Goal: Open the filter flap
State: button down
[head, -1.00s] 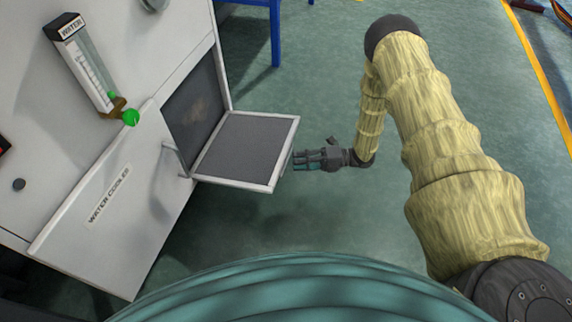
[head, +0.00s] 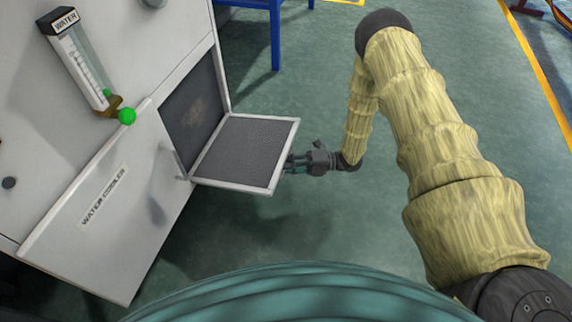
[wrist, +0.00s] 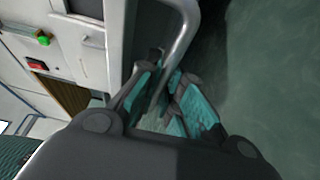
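The filter flap (head: 245,150) is a square dark mesh panel in a pale metal frame. In the head view it stands swung out from the white cabinet, with a dark opening beside it. My gripper (head: 293,163) is at the flap's outer right side, its fingertips partly hidden by the frame. In the wrist view a curved metal handle (wrist: 184,35) runs down to between the teal-padded fingers of my gripper (wrist: 172,70). The fingers look apart; I cannot tell whether they touch the handle.
The white WATER COOLER panel (head: 130,215) juts out left of the flap and has its own handle. A water gauge (head: 78,60) with a green knob (head: 127,116) is above it. A blue stand (head: 275,35) is at the back. Green floor (head: 330,70) is clear beyond the flap.

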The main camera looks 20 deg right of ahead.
aim_at(287, 155)
jog(key=shift+r, duration=0.15)
jog(key=shift+m+h, duration=0.3)
jog(key=shift+h, duration=0.6)
jog(key=r+p, duration=0.2)
jog(key=p, duration=0.1)
jog(key=r+p, duration=0.2)
jog(key=p, duration=0.2)
jog(key=shift+w+a+r, duration=0.15)
jog(key=shift+a+r, duration=0.05)
jog(key=shift+r, duration=0.05)
jog(key=shift+f, duration=0.1)
jog(key=c, duration=1.8)
grip_release()
jog(key=shift+c, duration=0.2)
jog(key=shift+d, duration=0.1)
jog(key=v, duration=1.2)
